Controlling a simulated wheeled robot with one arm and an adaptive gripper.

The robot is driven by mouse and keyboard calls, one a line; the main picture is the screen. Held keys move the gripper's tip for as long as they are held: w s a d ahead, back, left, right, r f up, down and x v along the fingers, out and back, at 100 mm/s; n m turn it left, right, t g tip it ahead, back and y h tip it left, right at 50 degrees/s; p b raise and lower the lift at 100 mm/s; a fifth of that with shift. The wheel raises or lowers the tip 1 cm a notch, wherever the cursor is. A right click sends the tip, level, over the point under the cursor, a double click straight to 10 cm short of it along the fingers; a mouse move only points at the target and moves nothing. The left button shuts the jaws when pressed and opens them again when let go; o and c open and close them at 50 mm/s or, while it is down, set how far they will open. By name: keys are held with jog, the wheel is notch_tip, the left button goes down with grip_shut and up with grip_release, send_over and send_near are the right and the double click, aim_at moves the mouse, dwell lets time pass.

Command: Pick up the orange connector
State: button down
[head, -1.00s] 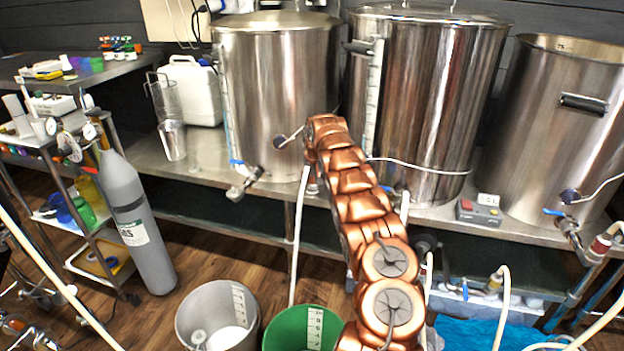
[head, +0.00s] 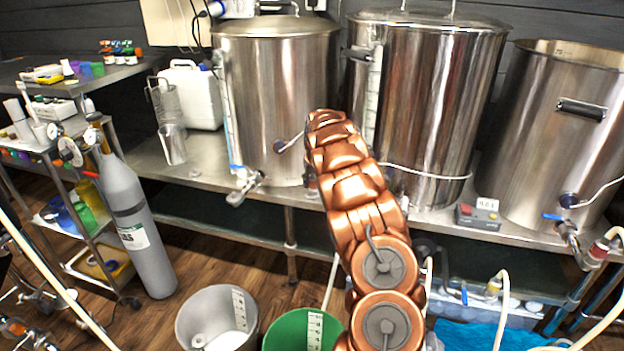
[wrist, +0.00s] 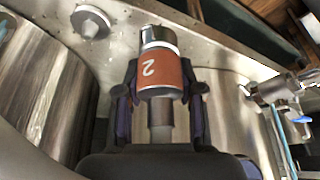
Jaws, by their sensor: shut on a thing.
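The orange connector (wrist: 161,74) is in the wrist view, a short orange-brown band with a white "2" and metal ends. My gripper (wrist: 160,88) is shut on it, with one dark finger on each side. A narrower grey stem (wrist: 160,118) runs from the connector towards my palm. In the head view my copper arm reaches up between the left and middle steel kettles, and it hides my gripper and the connector.
The left kettle (head: 270,110) and middle kettle (head: 440,110) stand on a steel bench, close to my arm. In the wrist view a blue-handled valve (wrist: 290,95) is at the right. A grey bucket (head: 190,320) and green bucket (head: 285,330) stand on the floor.

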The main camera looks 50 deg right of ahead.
jog(key=shift+s+a, duration=0.35)
jog(key=shift+s, duration=0.05)
jog(key=s+a+r, duration=0.1)
jog(key=s+a, duration=0.5)
jog(key=s, duration=0.1)
jog(key=shift+s+a, duration=0.2)
jog(key=shift+a, duration=0.05)
jog(key=shift+p, duration=0.3)
jog(key=shift+r+p, duration=1.2)
jog(key=shift+r, duration=1.05)
